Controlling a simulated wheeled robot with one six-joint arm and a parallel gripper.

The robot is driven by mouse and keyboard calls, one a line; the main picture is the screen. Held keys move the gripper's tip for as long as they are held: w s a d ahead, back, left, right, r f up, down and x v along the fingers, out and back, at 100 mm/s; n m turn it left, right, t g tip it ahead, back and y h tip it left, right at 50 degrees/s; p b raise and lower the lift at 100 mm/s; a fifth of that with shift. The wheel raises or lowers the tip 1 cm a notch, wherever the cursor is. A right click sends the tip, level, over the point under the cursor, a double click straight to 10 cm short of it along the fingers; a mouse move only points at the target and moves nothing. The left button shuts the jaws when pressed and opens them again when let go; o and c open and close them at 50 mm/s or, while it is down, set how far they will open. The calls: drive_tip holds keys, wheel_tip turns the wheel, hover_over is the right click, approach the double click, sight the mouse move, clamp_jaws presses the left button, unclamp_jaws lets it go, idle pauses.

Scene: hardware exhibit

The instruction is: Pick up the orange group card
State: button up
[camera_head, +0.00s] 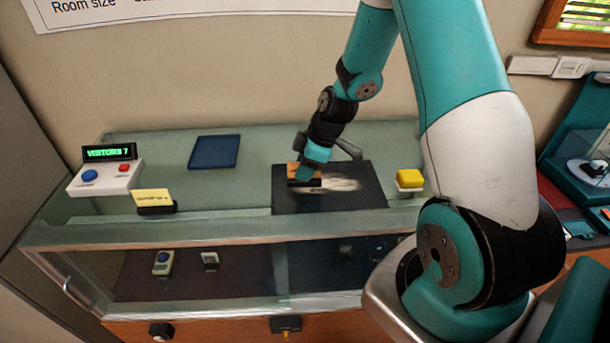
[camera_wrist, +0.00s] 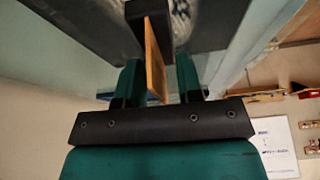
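The orange group card (camera_head: 293,169) stands upright in a small black holder (camera_head: 304,183) on a dark mat on the glass counter. My gripper (camera_head: 312,168) is down at the card from above and hides part of it. In the wrist view the orange card (camera_wrist: 156,62) lies between the two teal fingers of my gripper (camera_wrist: 158,75), edge toward the camera. A gap shows on each side, so the fingers look open around it. The black holder (camera_wrist: 148,14) grips the card's far end.
The dark mat (camera_head: 345,200) has a pale print. A yellow card (camera_head: 153,196) in a black holder, a visitor counter box (camera_head: 105,178), a navy pad (camera_head: 215,151) and a yellow block (camera_head: 409,178) share the glass counter (camera_head: 235,215). Items sit inside the case below.

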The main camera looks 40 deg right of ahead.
clamp_jaws()
